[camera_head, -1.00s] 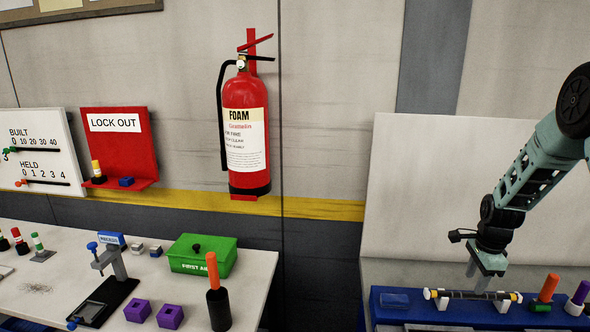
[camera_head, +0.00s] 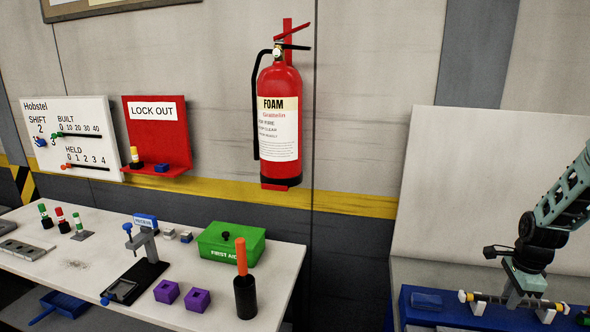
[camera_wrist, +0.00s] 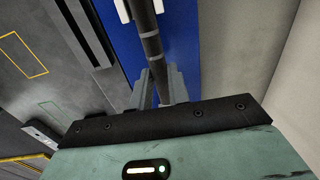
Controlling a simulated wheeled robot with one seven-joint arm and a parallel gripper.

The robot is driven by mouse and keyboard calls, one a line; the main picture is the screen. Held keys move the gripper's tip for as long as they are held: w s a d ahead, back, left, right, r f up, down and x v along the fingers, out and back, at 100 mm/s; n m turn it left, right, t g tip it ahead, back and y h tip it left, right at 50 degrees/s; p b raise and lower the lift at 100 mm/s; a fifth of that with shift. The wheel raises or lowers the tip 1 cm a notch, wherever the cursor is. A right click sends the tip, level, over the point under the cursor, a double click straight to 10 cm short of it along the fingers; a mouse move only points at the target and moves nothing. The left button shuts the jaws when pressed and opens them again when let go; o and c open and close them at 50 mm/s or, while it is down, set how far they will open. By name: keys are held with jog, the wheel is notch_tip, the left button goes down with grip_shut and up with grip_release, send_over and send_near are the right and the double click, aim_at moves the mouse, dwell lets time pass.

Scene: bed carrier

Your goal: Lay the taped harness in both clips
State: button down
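The taped harness (camera_head: 490,299) is a thin dark rod with grey bands, a yellowish stretch and light ends. It lies left to right across two white clips, the left clip (camera_head: 478,308) and the right clip (camera_head: 545,314), on a blue base. Whether it is seated in them cannot be told. My gripper (camera_head: 514,303) points down at the harness between the clips. In the wrist view the harness (camera_wrist: 151,45) runs between the two fingers of my gripper (camera_wrist: 160,80), close to both. Whether they press on it cannot be told.
The blue base (camera_head: 425,312) carries a clear block (camera_head: 427,300) left of the harness. A pale panel (camera_head: 490,180) stands behind. The left table holds a green first aid box (camera_head: 231,243), an orange-handled tool (camera_head: 244,290) and purple blocks (camera_head: 167,292). A gap separates table and base.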

jog(key=shift+r+p, duration=1.9)
jog(key=shift+r, duration=1.2)
jog(key=shift+s+f, duration=0.1)
